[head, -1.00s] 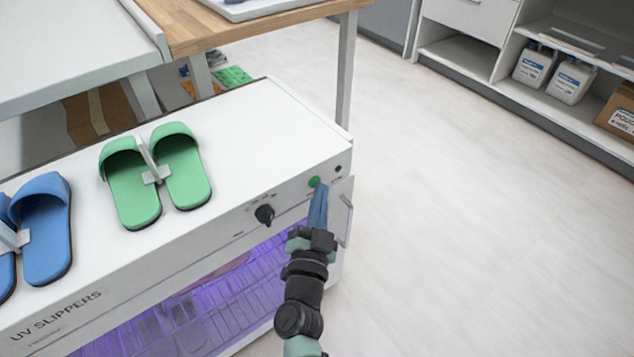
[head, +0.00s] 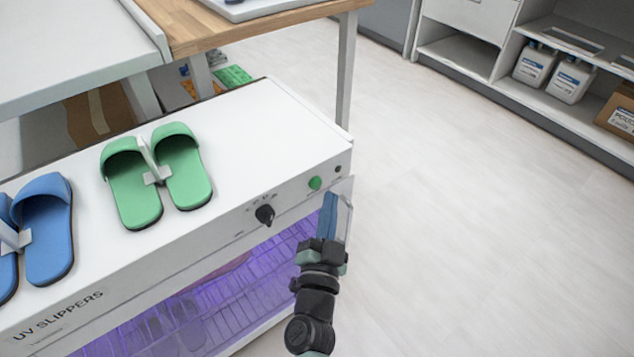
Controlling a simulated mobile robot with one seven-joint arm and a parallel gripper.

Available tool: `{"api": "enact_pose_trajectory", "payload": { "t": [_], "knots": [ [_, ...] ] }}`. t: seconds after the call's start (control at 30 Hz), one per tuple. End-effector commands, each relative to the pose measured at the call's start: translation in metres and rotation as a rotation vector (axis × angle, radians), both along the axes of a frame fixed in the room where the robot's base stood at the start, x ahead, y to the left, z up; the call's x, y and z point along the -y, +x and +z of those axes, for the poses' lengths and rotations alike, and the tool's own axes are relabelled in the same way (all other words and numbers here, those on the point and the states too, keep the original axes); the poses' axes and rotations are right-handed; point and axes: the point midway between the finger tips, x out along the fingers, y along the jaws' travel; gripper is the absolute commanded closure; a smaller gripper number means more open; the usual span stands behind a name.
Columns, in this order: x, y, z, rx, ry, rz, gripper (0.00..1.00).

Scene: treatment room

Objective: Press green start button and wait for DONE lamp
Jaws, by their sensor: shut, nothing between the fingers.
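The green start button (head: 315,183) sits at the right end of the front panel of the white UV slipper cabinet (head: 290,120). A small dark round spot (head: 338,169), which may be the lamp, sits to its right and looks unlit; I cannot read its label. My gripper (head: 329,200) is shut and empty, its blue fingers just below and right of the button, apart from it in the picture. Purple light (head: 240,285) glows inside the cabinet over wire racks. A black knob (head: 264,214) is left of the button.
Green slippers (head: 158,176) and blue slippers (head: 45,225) rest on the cabinet top. A clear door panel (head: 346,212) stands out by the cabinet's right end, close to my gripper. The floor (head: 480,220) to the right is clear.

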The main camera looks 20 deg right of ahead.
Motion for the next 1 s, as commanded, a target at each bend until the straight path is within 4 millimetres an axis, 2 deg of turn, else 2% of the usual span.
{"api": "enact_pose_trajectory", "payload": {
  "t": [0.2,0.4,1.0],
  "knots": [
    [0.008,-0.022,-0.001,-0.001,-0.001,-0.001,1.00],
    [0.013,-0.035,0.000,-0.001,-0.001,0.000,1.00],
    [0.013,-0.036,0.000,-0.001,0.000,0.001,1.00]
  ]
}}
